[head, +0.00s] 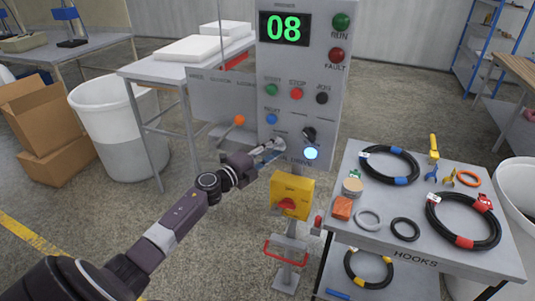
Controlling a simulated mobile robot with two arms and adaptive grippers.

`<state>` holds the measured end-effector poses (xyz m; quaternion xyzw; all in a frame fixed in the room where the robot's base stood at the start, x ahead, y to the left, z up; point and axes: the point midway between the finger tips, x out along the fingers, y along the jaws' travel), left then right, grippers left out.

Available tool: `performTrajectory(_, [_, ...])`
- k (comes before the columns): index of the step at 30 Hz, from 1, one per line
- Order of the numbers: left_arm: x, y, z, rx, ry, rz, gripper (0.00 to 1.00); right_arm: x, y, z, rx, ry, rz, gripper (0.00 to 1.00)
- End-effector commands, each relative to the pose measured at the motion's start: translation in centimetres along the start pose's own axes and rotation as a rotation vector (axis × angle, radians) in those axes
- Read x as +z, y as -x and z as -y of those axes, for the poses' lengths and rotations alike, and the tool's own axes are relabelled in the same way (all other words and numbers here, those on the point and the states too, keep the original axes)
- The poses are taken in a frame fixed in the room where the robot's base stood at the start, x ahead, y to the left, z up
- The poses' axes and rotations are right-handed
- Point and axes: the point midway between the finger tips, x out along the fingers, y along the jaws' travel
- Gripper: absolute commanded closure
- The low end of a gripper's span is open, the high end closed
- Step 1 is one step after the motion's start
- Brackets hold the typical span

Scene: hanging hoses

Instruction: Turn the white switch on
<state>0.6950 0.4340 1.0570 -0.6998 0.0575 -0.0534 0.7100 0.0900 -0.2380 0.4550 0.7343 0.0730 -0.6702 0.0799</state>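A grey control panel (295,104) stands upright in the middle, with a green "08" display at its top. My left arm reaches in from the lower left, and its gripper (272,150) is at the lower part of the panel face. I cannot tell whether its fingers are open or shut, or whether they touch the panel. A white switch is not clearly seen; the gripper covers that part of the panel. A bright blue-white lamp (310,153) is lit just right of the gripper, below a black knob (309,134). My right gripper is not in view.
A yellow box with a red knob (291,195) sits below the gripper. An orange-tipped lever (239,120) is to its left. A hose table (350,235) with coiled black hoses stands close on the right. A white bin (115,130) and cardboard boxes (45,135) stand left.

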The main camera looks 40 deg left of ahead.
Motion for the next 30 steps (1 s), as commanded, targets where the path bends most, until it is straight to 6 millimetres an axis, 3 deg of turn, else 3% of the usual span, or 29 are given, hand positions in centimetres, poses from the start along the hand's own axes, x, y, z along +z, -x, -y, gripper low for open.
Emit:
performTrajectory(5, [0.0,1.8,-0.1,0.003,-0.001,-0.001,0.72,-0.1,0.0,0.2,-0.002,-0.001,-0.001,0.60])
performTrajectory(21, [0.0,10.3,-0.2,0.004,0.000,0.000,0.72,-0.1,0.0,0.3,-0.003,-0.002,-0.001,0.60])
performTrajectory(30, [0.0,11.8,-0.1,0.002,0.000,0.000,0.72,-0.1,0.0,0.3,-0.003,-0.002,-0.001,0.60])
